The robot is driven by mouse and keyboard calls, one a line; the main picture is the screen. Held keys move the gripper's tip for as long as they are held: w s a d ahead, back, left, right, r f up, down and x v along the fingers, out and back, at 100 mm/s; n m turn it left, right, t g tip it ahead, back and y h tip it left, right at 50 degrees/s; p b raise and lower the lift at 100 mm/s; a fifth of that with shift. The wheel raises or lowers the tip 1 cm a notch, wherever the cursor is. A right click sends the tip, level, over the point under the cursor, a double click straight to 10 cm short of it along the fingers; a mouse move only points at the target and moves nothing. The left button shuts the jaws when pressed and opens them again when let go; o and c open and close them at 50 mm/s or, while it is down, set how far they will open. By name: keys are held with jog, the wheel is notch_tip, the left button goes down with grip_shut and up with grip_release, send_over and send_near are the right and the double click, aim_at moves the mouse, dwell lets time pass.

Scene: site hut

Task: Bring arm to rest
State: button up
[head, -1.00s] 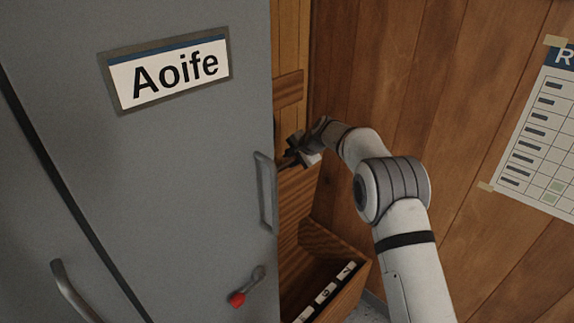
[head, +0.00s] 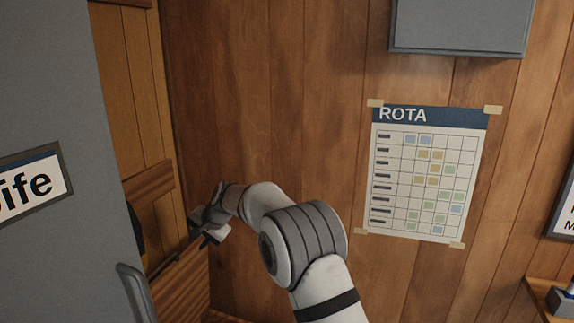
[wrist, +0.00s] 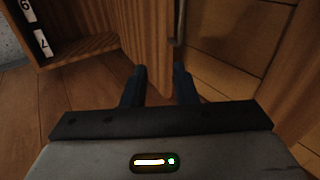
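My arm reaches forward in the head view, toward the corner between the grey locker and the wood-panelled wall. My gripper (head: 200,232) is at the end of it, right of the locker's edge. In the wrist view my gripper (wrist: 160,85) shows two dark fingers standing apart with nothing held between them. A wooden panel edge and a thin metal rod or handle (wrist: 179,22) lie beyond the fingertips; I cannot tell how close they are.
The grey locker (head: 60,95) with a name label and handle (head: 135,290) stands at left. A rota sheet (head: 423,175) is taped to the wall, below a grey box (head: 460,25). A numbered wooden rack (wrist: 75,50) shows in the wrist view. A shelf (head: 540,290) is at lower right.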

jog(key=s+d+r+n+h, duration=0.1)
jog(key=s+d+r, duration=0.25)
jog(key=d, duration=0.55)
jog(key=s+d+r+h, duration=0.1)
jog(key=s+d+r, duration=0.2)
jog(key=s+d, duration=0.35)
jog(key=s+d+r+n+h, duration=0.1)
jog(key=s+d+r, duration=0.2)
jog(key=d, duration=0.7)
jog(key=s+d+f+h, duration=0.1)
jog(key=s+d+f, duration=0.1)
jog(key=s+d, duration=0.7)
jog(key=s+d+f+n+h, duration=0.1)
jog(key=s+d+f+h, duration=0.1)
jog(key=s+d, duration=0.6)
jog(key=s, duration=0.7)
jog(key=shift+s+d+f+h, duration=0.25)
jog(key=shift+s+d+h, duration=0.05)
jog(key=shift+s+d, duration=0.1)
